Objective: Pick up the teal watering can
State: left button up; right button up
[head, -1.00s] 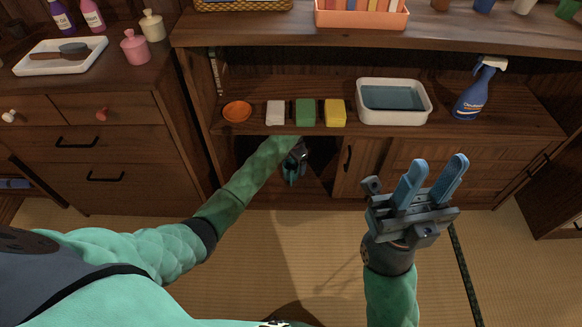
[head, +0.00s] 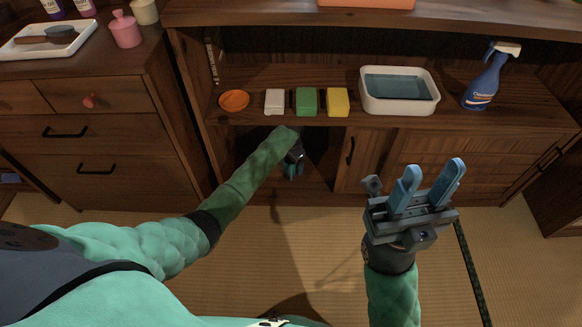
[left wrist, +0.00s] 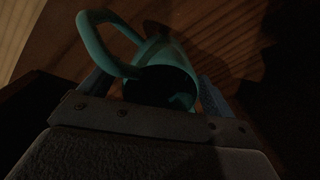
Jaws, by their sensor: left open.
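The teal watering can (left wrist: 165,62) is in the dim left wrist view, with its looped handle at the upper left and its dark opening toward me. My left gripper (left wrist: 158,90) is open, with one finger on each side of the can. I cannot tell whether the fingers touch it. In the head view my left gripper (head: 293,168) reaches into the dark open compartment under the shelf, partly hidden by my forearm. The can is not clearly distinguishable there. My right gripper (head: 429,184) is open and empty, raised in front of the cabinet.
The shelf above my left gripper holds an orange dish (head: 234,100), white, green and yellow blocks (head: 306,101), a white basin (head: 399,92) and a blue spray bottle (head: 485,78). A cabinet door (head: 364,160) borders the compartment on the right. The tatami floor (head: 330,250) in front is clear.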

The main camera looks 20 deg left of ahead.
pick_arm(q)
jog(key=c, duration=1.2)
jog(key=shift+r, duration=0.1)
jog(key=shift+c, duration=0.2)
